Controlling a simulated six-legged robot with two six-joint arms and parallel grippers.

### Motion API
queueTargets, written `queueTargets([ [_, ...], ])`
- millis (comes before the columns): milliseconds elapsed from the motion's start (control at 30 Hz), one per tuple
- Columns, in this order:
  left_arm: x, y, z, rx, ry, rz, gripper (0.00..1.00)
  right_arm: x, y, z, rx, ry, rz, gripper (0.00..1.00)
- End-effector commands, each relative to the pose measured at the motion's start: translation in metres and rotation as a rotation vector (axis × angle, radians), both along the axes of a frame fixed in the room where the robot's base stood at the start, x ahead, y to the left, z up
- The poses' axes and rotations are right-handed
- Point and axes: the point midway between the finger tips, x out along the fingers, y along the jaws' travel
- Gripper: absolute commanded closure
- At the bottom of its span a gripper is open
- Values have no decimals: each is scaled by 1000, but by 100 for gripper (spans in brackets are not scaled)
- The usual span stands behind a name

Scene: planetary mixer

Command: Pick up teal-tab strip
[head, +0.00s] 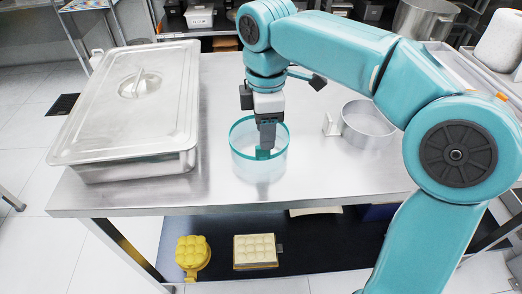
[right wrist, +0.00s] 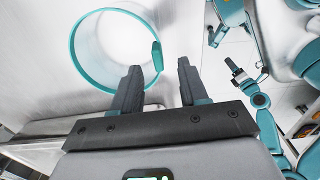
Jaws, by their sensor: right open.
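The teal-tab strip (head: 243,160) stands on the steel table as a clear round band with a teal upper edge. Its small teal tab (head: 262,154) is on the near side. My right gripper (head: 265,146) points down over the band at the tab, partly covering it. In the right wrist view the strip (right wrist: 76,62) lies beyond the fingertips and its tab (right wrist: 156,55) is just ahead of the gap. The right gripper (right wrist: 160,72) is open with nothing between the fingers. What seems my left gripper (right wrist: 233,66) shows small at the right; its jaws are unclear.
A lidded steel pan (head: 130,95) fills the table's left side. A grey ring with a tab (head: 368,125) stands right of the strip. Yellow moulds (head: 192,253) and a cream-filled tray (head: 255,250) lie on the lower shelf. The table front between is clear.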

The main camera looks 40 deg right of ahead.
Motion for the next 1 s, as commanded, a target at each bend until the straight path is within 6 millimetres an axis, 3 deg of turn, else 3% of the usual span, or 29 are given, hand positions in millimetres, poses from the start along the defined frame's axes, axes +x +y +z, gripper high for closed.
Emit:
queueTargets([
  [233, 0, 0, -6, 0, 0, 0, 24, 2, -1, -22, 0, 2, -1, 56],
  [500, 0, 0, -14, 0, 0, 0, 24, 8, 0, -62, 0, 1, -2, 56],
  [767, 0, 0, -14, 0, 0, 0, 24, 9, 0, -65, 0, 0, -1, 56],
  [833, 0, 0, -14, 0, 0, 0, 24, 9, 0, -65, 0, 0, -1, 73],
  [900, 0, 0, -14, 0, 0, 0, 24, 9, 0, -65, 0, 0, -1, 95],
  [933, 0, 0, -14, 0, 0, 0, 24, 9, 0, -65, 0, 0, -1, 100],
  [1000, 0, 0, -14, 0, 0, 0, 24, 9, 0, -65, 1, 0, -1, 100],
])
